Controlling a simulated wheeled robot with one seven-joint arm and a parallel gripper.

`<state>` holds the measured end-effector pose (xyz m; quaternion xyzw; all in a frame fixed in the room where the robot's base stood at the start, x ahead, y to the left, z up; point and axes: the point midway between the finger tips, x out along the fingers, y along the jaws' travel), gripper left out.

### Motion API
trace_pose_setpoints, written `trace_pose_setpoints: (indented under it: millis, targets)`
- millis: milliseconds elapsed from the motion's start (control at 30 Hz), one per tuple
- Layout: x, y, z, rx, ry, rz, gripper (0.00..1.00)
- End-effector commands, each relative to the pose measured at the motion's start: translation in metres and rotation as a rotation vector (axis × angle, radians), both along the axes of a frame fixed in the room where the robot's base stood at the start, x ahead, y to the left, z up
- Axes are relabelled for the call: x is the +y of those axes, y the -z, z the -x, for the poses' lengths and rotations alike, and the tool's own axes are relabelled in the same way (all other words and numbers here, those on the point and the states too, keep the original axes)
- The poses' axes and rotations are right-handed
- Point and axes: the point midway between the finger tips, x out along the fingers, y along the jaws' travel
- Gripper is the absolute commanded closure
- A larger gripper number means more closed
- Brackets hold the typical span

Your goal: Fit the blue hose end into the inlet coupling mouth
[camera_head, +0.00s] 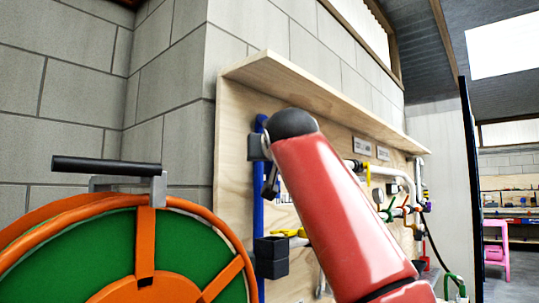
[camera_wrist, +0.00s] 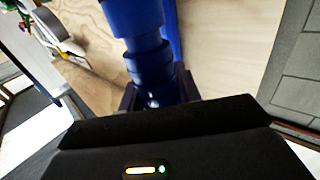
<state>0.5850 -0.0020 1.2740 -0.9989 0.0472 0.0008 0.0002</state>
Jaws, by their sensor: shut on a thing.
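The blue hose end (camera_wrist: 147,62), with its stepped collars, sits between the dark fingers of my gripper (camera_wrist: 157,95) in the wrist view. My gripper is shut on it. More blue hose (camera_wrist: 172,30) shows behind it against the wood. In the head view, the blue hose (camera_head: 259,205) runs upright along the left of the board, beside my red arm. A white pipe with a dark and yellow end (camera_head: 356,165) sits right of my arm; it may be the inlet coupling, but its mouth cannot be made out. The hose end appears apart from any coupling.
The plywood board (camera_head: 236,130) has a shelf on top and carries valves and pipes (camera_head: 402,178) at its right. A green and orange hose reel (camera_head: 120,240) fills the lower left. A pink stool (camera_head: 495,248) stands far right.

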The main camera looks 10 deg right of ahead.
Motion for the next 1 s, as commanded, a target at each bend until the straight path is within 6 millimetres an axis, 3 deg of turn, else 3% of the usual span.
trace_pose_setpoints:
  millis: [67,633,1000]
  targets:
    - [0.001,-0.001,0.002,0.0,0.004,0.002,0.93]
    - [0.0,0.051,0.002,0.001,0.003,0.001,0.93]
    - [0.0,0.058,0.002,0.001,0.004,0.001,0.93]
